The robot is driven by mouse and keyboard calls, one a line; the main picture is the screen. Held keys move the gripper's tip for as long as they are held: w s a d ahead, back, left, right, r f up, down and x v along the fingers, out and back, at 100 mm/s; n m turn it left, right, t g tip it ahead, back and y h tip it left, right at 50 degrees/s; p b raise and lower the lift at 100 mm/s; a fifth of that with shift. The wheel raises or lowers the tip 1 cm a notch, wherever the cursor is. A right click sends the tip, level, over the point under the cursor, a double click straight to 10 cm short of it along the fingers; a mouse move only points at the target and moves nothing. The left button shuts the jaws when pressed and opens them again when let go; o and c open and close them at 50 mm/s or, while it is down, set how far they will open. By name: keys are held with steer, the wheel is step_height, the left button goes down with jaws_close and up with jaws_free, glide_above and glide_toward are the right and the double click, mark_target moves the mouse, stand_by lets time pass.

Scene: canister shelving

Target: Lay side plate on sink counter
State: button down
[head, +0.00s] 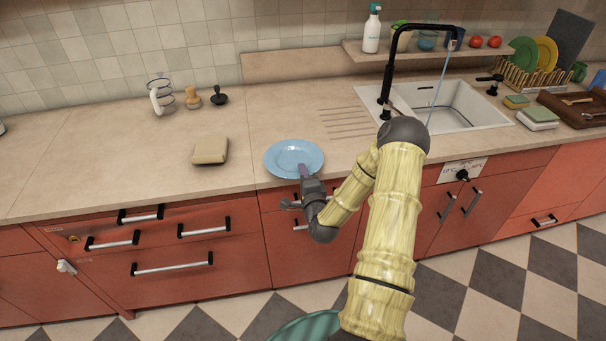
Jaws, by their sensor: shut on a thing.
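The light blue side plate (290,156) lies flat, face up, at the front edge of the sink counter (235,115), left of the sink. My gripper (304,172) is shut on its near rim, coming from the front. The plate is level; I cannot tell whether it rests on the counter or hangs just above it. The underside of the plate and the far finger are hidden.
A beige sponge-like block (210,150) lies left of the plate. A glass jug (160,95) and small stampers stand behind. The white sink (445,105) with a black faucet (388,75) is to the right. The counter's left part is clear.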

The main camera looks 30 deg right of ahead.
steer(key=shift+a+f+b, duration=0.1)
steer(key=shift+f+b, duration=0.9)
steer(key=shift+f, duration=0.35)
steer(key=shift+w+f, duration=0.1)
steer(key=shift+f, duration=0.1)
steer(key=shift+b, duration=0.3)
steer(key=shift+f, duration=0.25)
steer(key=c, duration=1.2)
jaws_free()
steer(key=shift+s, duration=0.2)
